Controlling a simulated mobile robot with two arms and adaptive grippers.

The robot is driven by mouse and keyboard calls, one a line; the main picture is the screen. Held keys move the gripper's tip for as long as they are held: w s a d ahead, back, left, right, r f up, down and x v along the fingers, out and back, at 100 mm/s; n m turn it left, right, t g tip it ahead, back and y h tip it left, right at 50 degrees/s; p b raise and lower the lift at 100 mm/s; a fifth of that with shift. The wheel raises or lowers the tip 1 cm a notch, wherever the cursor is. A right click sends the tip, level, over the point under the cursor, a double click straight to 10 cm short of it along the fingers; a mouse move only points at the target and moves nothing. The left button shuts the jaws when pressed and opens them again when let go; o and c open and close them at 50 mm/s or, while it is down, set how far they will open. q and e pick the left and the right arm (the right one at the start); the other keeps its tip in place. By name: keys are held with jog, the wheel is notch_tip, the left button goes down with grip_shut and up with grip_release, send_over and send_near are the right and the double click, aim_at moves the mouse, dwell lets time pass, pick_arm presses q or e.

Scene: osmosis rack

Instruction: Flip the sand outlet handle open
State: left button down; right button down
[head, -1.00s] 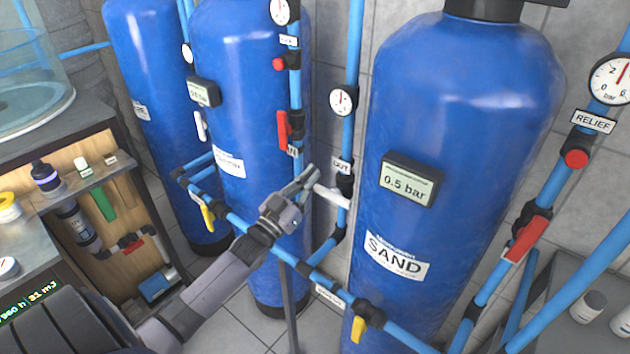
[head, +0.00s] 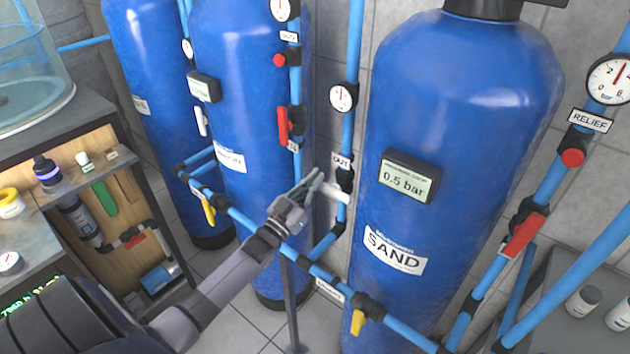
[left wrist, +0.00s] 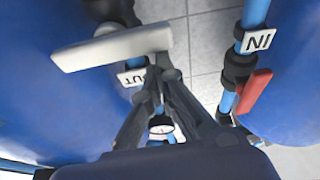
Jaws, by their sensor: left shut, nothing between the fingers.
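The sand outlet handle is a white lever (head: 335,194) on the vertical blue pipe left of the SAND tank (head: 460,130). It lies crosswise to the pipe, below the OUT label (head: 341,163). In the left wrist view the white handle (left wrist: 108,47) is large at upper left, with the OUT label (left wrist: 130,77) partly hidden behind the fingers. My left gripper (head: 316,176) is shut and empty, its tips close beside the free end of the handle. In the left wrist view the gripper's fingertips (left wrist: 166,78) come together near the handle's right end; contact cannot be told. My right gripper is not in view.
A red handle (head: 283,126) sits on the pipe by the middle tank, and shows beside the IN label in the left wrist view (left wrist: 254,90). A low blue pipe (head: 315,269) with yellow valve handles (head: 358,321) crosses below my arm. A bench (head: 60,150) stands left.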

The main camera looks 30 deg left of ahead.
pick_arm(q)
jog(key=shift+a+f+n+y, duration=0.15)
jog(key=shift+f+n+y, duration=0.2)
jog(key=shift+n, duration=0.55)
notch_tip(320, 180, down, 6)
jog(key=n+g+y+p, duration=0.2)
jog(key=n+g+y, duration=0.2)
jog(key=n, duration=1.4)
jog(key=shift+d+n+y+p, duration=0.3)
jog(key=shift+d+n+y, duration=0.1)
jog(key=shift+y, duration=0.45)
jog(key=shift+d+f, duration=0.1)
jog(key=shift+f, duration=0.1)
jog(key=shift+w, duration=0.1)
